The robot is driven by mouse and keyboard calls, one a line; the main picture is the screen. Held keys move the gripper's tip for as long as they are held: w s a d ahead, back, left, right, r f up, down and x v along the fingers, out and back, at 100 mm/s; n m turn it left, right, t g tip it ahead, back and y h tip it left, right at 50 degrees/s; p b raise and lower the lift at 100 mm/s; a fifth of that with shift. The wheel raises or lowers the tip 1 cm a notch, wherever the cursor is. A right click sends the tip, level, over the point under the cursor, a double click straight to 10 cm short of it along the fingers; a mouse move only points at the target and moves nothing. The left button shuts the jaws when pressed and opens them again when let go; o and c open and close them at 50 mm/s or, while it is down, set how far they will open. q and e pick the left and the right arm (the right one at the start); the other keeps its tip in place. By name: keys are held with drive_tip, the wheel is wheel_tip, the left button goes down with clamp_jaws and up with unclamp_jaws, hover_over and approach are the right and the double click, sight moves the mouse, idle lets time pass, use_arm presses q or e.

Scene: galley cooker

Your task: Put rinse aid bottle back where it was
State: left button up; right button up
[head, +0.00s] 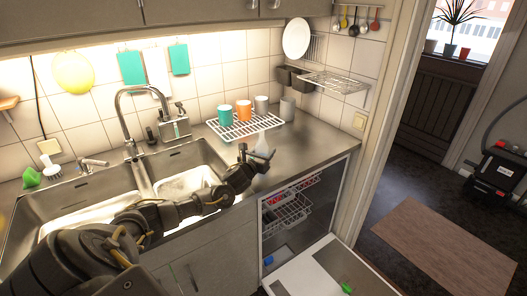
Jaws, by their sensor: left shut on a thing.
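My left gripper (258,155) is over the counter's front part, right of the sink, with its arm reaching in from the lower left. It is shut on a small white bottle (262,143), which looks like the rinse aid bottle. The bottle is roughly upright, just in front of the white drying rack, and its lower part is hidden by the gripper. I cannot tell whether it touches the counter. My right gripper is not in view.
The drying rack (243,127) holds several cups. The double sink (80,190) lies to the left. Below the counter the dishwasher is open, its door (320,272) lowered, with a green item (347,287) on it. The counter's right end (325,148) is clear.

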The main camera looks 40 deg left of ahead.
use_arm(q)
drive_tip(key=shift+f, duration=0.1)
drive_tip(key=o, duration=1.1)
drive_tip(key=shift+r, duration=0.25)
drive_tip(key=b+v, duration=0.1)
drive_tip(key=v, duration=0.9)
drive_tip(key=shift+s+f+b, duration=0.25)
drive_tip(key=shift+b, duration=0.15)
drive_tip(key=shift+s+d+r, duration=0.15)
drive_tip(key=shift+s+d, duration=0.1)
drive_tip(key=shift+s, duration=0.45)
